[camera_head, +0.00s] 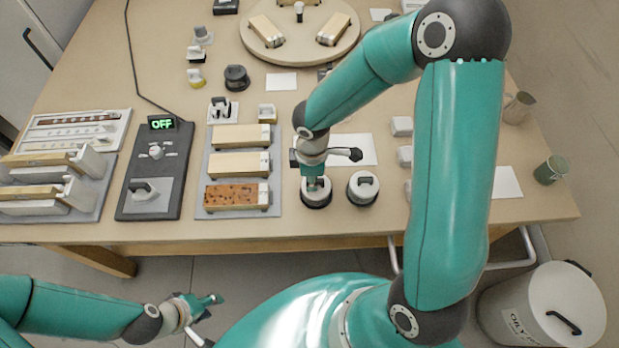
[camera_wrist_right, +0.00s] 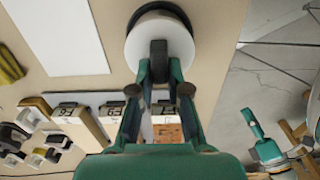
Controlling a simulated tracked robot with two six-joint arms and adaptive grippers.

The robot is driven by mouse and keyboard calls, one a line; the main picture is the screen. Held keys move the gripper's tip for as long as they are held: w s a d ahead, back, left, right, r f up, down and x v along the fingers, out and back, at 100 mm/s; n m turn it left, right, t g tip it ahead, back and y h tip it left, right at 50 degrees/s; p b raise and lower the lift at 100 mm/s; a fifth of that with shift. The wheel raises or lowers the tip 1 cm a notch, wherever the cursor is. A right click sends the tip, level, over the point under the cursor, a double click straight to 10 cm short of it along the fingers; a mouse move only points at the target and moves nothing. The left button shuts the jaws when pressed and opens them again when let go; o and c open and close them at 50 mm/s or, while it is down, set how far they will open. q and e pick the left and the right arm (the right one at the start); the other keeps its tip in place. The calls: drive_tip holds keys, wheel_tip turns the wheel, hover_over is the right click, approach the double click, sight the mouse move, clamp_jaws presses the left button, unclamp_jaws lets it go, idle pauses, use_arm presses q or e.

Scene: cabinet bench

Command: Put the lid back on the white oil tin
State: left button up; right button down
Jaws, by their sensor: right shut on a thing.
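Two round, white-topped pieces with dark lower edges stand side by side near the table's front. My right gripper (camera_head: 316,183) points down onto the left white piece (camera_head: 316,199) and is shut on its dark upright handle, also seen in the right wrist view (camera_wrist_right: 159,62). In that view a white disc (camera_wrist_right: 178,43) lies under the handle, with a dark ring (camera_wrist_right: 160,9) past its far edge. I cannot tell whether disc and ring touch. The right white piece (camera_head: 363,193) also has a dark handle. My left gripper (camera_head: 208,307) is open and empty, low in front of the table.
A grey tray (camera_head: 200,205) with several blocks and a dark switch panel (camera_head: 150,205) lie to the left. White sheets (camera_head: 365,143) lie behind the pieces. A round turntable (camera_head: 300,55) stands at the back. A lidded bin (camera_head: 520,310) stands on the floor at right.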

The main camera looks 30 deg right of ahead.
idle(0.4)
drive_tip(key=c, duration=0.6)
unclamp_jaws()
drive_tip(key=shift+r, duration=0.1)
drive_tip(key=shift+s+r+p, duration=0.1)
drive_tip(key=shift+r+p, duration=2.7)
drive_tip(key=shift+r, duration=0.6)
clamp_jaws()
